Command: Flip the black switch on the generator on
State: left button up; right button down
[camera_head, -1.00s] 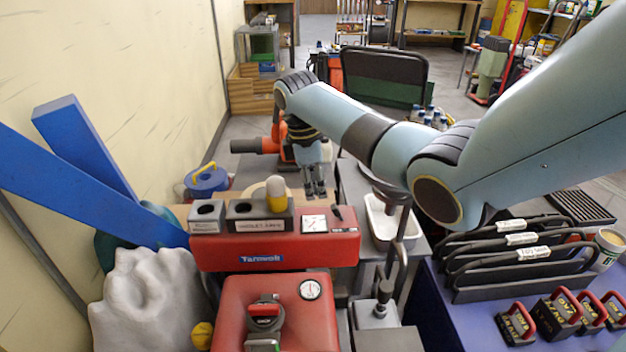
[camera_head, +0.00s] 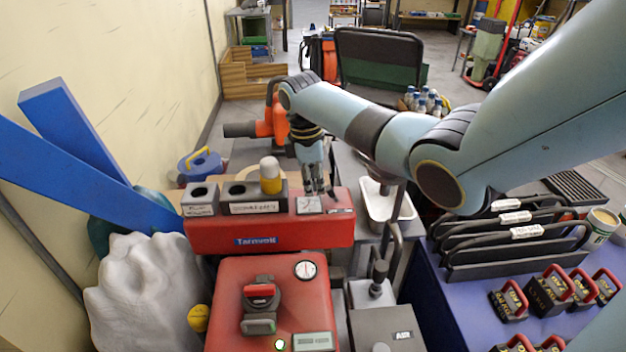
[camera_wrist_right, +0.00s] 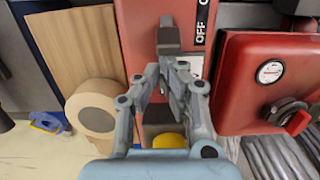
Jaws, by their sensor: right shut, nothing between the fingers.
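The red generator (camera_head: 215,236) stands in front of me in the head view, with a white gauge (camera_head: 309,205) on top. My right gripper (camera_head: 319,191) points down over its right end, next to the gauge. In the head view the dark switch is hard to tell apart from the fingertips. In the right wrist view the black switch lever (camera_wrist_right: 168,40) sticks up from the red panel, beside a black-and-white OFF label (camera_wrist_right: 202,22). The fingertips of the right gripper (camera_wrist_right: 164,72) are shut and empty, close beside the lever; whether they touch it I cannot tell. My left gripper is out of view.
A second red box (camera_head: 225,300) with a red-handled knob (camera_head: 261,292) stands nearer. A yellow-and-white lamp (camera_head: 270,176) rises beside the gauge. Blue beams (camera_head: 75,140) lean at the left. A purple table (camera_head: 450,310) with black racks is at the right.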

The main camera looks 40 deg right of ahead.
aim_at(328, 185)
jog(key=shift+s+d+r+t+y+p, duration=0.3)
jog(key=shift+r+t+y+p, duration=0.15)
jog(key=shift+p, duration=0.6)
jog(key=shift+s+d+r+t+y+p, duration=0.15)
jog(key=shift+d+r+t+y+p, duration=0.15)
jog(key=shift+y+p, duration=0.5)
jog(key=shift+s+d+r+h+p, duration=0.15)
jog(key=shift+s+r+h+p, duration=0.1)
jog(key=shift+p, duration=0.65)
jog(key=shift+s+d+r+p, duration=0.1)
jog(key=shift+s+d+p, duration=0.35)
jog(key=shift+p, duration=0.3)
jog(key=shift+w, duration=0.1)
jog(key=shift+r+p, duration=0.75)
jog(key=shift+p, duration=0.05)
